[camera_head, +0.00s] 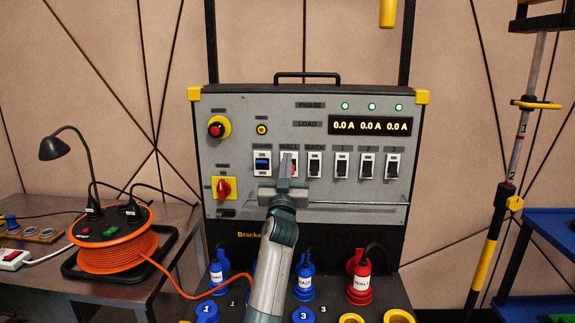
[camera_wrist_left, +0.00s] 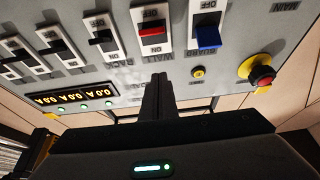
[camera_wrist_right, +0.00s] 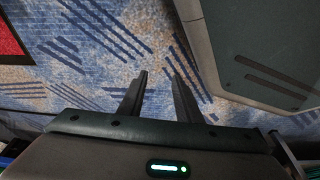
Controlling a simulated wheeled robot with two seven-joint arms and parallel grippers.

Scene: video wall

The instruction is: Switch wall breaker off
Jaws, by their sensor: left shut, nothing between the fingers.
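The wall breaker (camera_head: 294,169) is a red rocker on a white plate under the WALL label, in the upper row of the grey panel (camera_head: 262,110). My left gripper (camera_head: 288,160) is shut and empty, in front of this breaker and partly covering it. The left wrist view shows the panel upside down, with the red rocker (camera_wrist_left: 152,36) just beyond the shut fingertips (camera_wrist_left: 159,78); contact cannot be told. My right gripper (camera_wrist_right: 157,74) is open and empty, over a blue patterned carpet, away from the panel.
A blue guard switch (camera_head: 262,163) sits left of the wall breaker, and a black rack switch (camera_head: 314,165) sits right of it. The display (camera_head: 370,125) reads 0.0 A three times. A metal rail (camera_head: 360,204) crosses below. An orange cable reel (camera_head: 118,250) stands left.

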